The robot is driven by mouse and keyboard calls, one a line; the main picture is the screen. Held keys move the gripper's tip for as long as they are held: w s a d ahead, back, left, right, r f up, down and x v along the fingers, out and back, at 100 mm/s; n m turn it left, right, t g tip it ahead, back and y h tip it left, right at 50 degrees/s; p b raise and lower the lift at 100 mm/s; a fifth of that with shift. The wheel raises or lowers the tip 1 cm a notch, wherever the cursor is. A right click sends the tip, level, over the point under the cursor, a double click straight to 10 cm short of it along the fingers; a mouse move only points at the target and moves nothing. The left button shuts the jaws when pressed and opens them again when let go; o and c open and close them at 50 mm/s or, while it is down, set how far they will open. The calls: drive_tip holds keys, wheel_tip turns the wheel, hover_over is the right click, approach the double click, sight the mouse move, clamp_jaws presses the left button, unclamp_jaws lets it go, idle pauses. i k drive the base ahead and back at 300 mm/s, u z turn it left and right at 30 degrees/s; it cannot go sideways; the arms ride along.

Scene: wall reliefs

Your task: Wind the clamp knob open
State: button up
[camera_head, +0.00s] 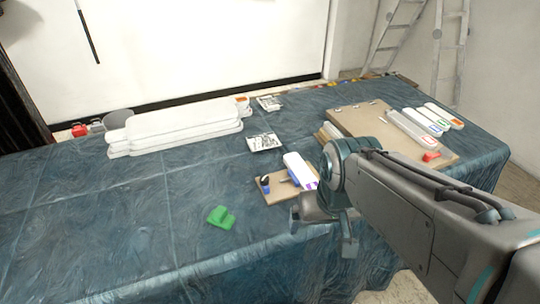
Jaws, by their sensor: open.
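A small brown board (271,196) lies near the front edge of the covered table. On its left part stands a small dark and blue piece (265,184), with a grey-brown piece (288,180) to its right. Either could belong to the clamp, but they are too small to tell, and I cannot make out a knob for certain. My gripper (323,226) is open, just right of the board and over the table's front edge. It appears apart from these pieces. My arm comes in from the right and may hide the board's right end.
A white and purple box (299,170) stands at the board's back right. A green object (221,217) lies left of the board. A larger board (372,122) with bottles and a red piece (431,156) lies behind my arm. White stacked slabs (175,127) lie at the back left.

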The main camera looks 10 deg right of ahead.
sight(264, 180)
drive_tip(key=u, duration=0.05)
drive_tip(key=k, duration=0.5)
drive_tip(key=z, duration=1.4)
drive_tip(key=i, duration=1.15)
drive_tip(key=u, duration=1.9)
